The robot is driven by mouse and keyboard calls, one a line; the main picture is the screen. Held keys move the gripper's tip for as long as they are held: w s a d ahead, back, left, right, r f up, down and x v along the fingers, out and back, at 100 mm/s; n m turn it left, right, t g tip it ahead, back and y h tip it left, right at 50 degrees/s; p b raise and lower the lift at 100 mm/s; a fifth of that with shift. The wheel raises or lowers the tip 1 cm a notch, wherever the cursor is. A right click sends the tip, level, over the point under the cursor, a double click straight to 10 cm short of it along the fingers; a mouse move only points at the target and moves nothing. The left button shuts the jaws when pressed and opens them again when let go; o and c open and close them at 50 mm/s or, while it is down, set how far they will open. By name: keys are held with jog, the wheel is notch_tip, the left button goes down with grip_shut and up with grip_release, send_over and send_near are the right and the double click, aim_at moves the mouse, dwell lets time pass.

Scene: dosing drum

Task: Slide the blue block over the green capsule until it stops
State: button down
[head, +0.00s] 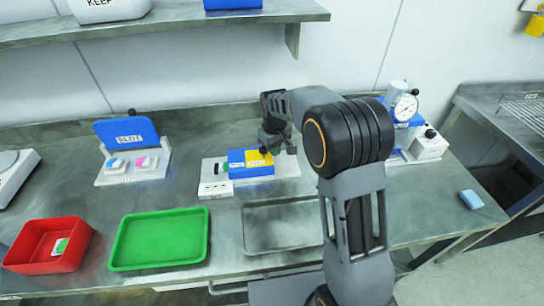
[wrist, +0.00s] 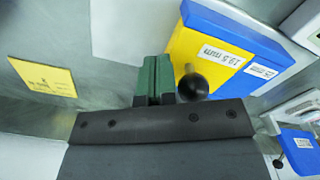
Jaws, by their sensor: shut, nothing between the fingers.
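In the wrist view the blue block (wrist: 262,62) carries a white label, and the yellow block (wrist: 196,50) reads "19.5 mm". A small green piece, seemingly the capsule (head: 223,170), shows at the blue block's left end; it is hidden in the wrist view. A black ball knob (wrist: 193,87) stands by the yellow block. My gripper (head: 267,150) is shut and empty at the yellow block's right; its green-padded fingertips (wrist: 154,68) are beside the knob.
A green tray (head: 160,265), a red bin (head: 20,263) and a grey tray (head: 250,258) lie in front. A blue upright stand (head: 103,133) is at left, a gauge device (head: 404,107) at right. A shelf (head: 160,24) hangs behind.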

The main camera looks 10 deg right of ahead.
aim_at(263, 150)
jog(key=shift+w+a+f+p, duration=0.15)
jog(key=shift+a+p, duration=0.5)
jog(key=shift+a, duration=2.1)
jog(key=shift+d, duration=0.25)
jog(key=shift+d, duration=0.55)
jog(key=shift+r+p, duration=3.05)
jog(key=shift+r, duration=1)
